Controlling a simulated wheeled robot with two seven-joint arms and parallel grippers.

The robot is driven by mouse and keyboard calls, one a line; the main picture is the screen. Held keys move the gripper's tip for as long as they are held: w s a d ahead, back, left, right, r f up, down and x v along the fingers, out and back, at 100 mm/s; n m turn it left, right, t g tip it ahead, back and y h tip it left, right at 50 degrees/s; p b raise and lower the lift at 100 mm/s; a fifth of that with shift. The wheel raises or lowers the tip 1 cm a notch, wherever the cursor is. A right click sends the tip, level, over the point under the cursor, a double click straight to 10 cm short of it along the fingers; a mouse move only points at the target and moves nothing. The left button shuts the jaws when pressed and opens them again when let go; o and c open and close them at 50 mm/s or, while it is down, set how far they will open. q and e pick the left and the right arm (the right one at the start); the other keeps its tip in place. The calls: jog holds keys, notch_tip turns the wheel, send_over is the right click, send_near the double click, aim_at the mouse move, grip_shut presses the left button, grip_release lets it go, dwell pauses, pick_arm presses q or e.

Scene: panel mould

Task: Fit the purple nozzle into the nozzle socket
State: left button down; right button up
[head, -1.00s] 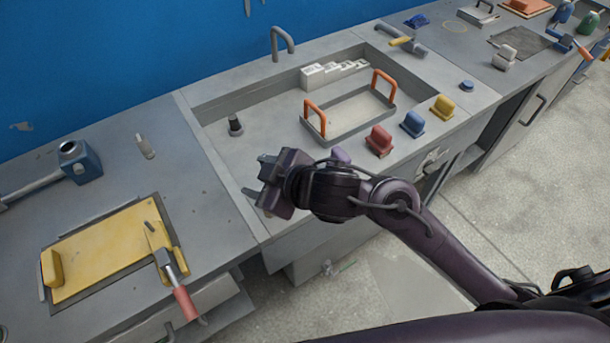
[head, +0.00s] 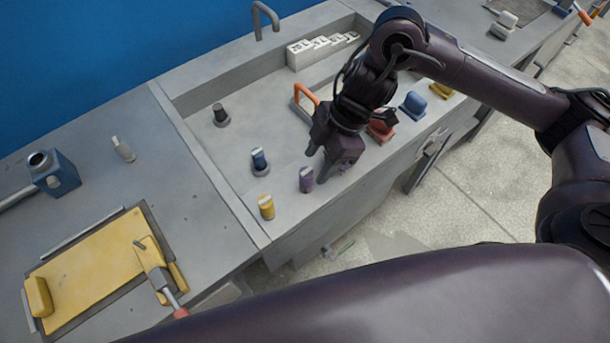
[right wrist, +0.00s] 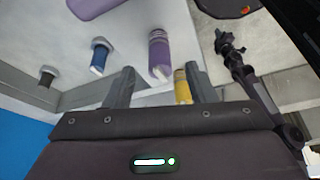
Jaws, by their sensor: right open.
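The purple nozzle (head: 306,180) stands upright, light-tipped, on the sink unit's front ledge. In the right wrist view the purple nozzle (right wrist: 159,55) lies between the finger directions, beyond the tips. My right gripper (head: 316,163) is open and empty, just right of the nozzle; its fingers (right wrist: 158,85) show apart in the right wrist view. I cannot tell whether they touch it. A blue block with a round hole in its top (head: 60,180), on a grey pipe at the left bench, looks like the nozzle socket. My left gripper is not in view.
Yellow (head: 266,208), blue (head: 259,161) and black (head: 220,117) nozzles stand near the purple one. A yellow panel (head: 95,262) lies on the left bench.

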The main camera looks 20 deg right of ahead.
aim_at(309, 171)
jog(key=x, duration=0.6)
jog(key=shift+a+r, duration=0.15)
jog(key=shift+a, duration=0.1)
jog(key=c, duration=1.1)
jog(key=shift+r, duration=0.1)
